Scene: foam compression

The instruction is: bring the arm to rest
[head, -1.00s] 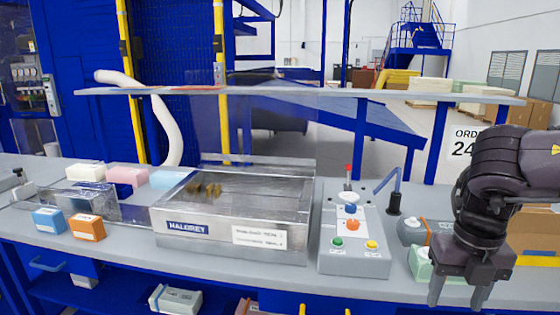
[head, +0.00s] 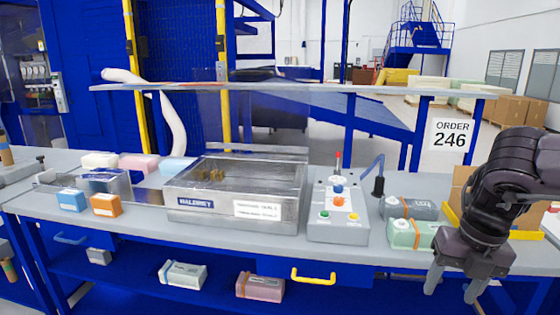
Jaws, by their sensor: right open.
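My right gripper (head: 452,288) hangs at the lower right in the head view, fingers pointing down and apart. It is open and empty, in front of the bench's front edge as seen here. The right arm comes in from the right edge with its elbow raised in front of the bench. A green block with an orange band (head: 412,234) lies on the bench just left of the gripper, apart from it. A grey block with an orange band (head: 410,209) lies behind it. My left gripper is not in view.
A metal press box (head: 235,195) stands mid-bench, with a button panel (head: 338,215) to its right. Blue (head: 71,200) and orange (head: 106,205) boxes sit at left. Wrapped blocks (head: 183,275) (head: 260,287) lie on the lower shelf. A yellow handle (head: 313,276) is on the bench front.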

